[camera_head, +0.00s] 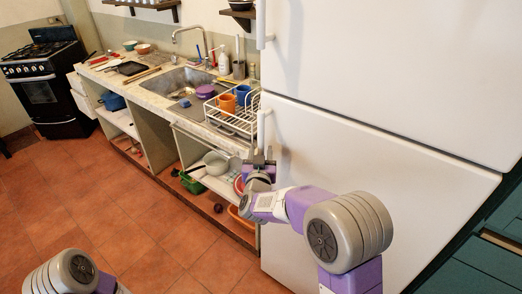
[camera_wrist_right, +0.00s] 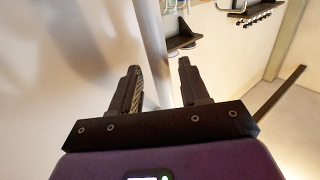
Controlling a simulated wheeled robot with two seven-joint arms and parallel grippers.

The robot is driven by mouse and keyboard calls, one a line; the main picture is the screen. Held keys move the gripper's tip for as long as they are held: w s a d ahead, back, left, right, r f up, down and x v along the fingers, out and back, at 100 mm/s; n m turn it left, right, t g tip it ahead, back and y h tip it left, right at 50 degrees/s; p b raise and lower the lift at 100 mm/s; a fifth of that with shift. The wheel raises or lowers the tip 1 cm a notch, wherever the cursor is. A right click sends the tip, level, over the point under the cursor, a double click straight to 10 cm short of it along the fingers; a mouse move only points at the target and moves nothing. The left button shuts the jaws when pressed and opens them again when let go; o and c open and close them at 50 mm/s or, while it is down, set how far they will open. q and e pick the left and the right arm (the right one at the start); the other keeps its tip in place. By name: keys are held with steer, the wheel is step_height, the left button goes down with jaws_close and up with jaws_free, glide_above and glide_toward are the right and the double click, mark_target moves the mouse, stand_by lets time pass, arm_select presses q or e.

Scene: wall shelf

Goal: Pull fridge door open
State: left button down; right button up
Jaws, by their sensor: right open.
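The white fridge fills the right of the head view, with its lower door (camera_head: 370,165) shut. A white upright handle (camera_head: 262,127) sits at that door's left edge. My right gripper (camera_head: 259,160) is at the handle's lower end. In the right wrist view my right gripper (camera_wrist_right: 160,66) is open, its two dark fingers apart. A pale upright bar (camera_wrist_right: 153,45) shows between the fingers; I cannot tell whether it is the handle or the door edge, or whether a finger touches it. My left gripper is out of view; only part of my left arm shows at bottom left.
The upper fridge door (camera_head: 390,70) is also shut. A counter with a sink (camera_head: 180,82) and a white dish rack (camera_head: 232,112) stands left of the fridge. A black stove (camera_head: 45,85) is at far left. The tiled floor (camera_head: 120,225) in front is clear.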

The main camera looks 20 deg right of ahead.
steer(key=shift+x, duration=1.2)
jaws_close()
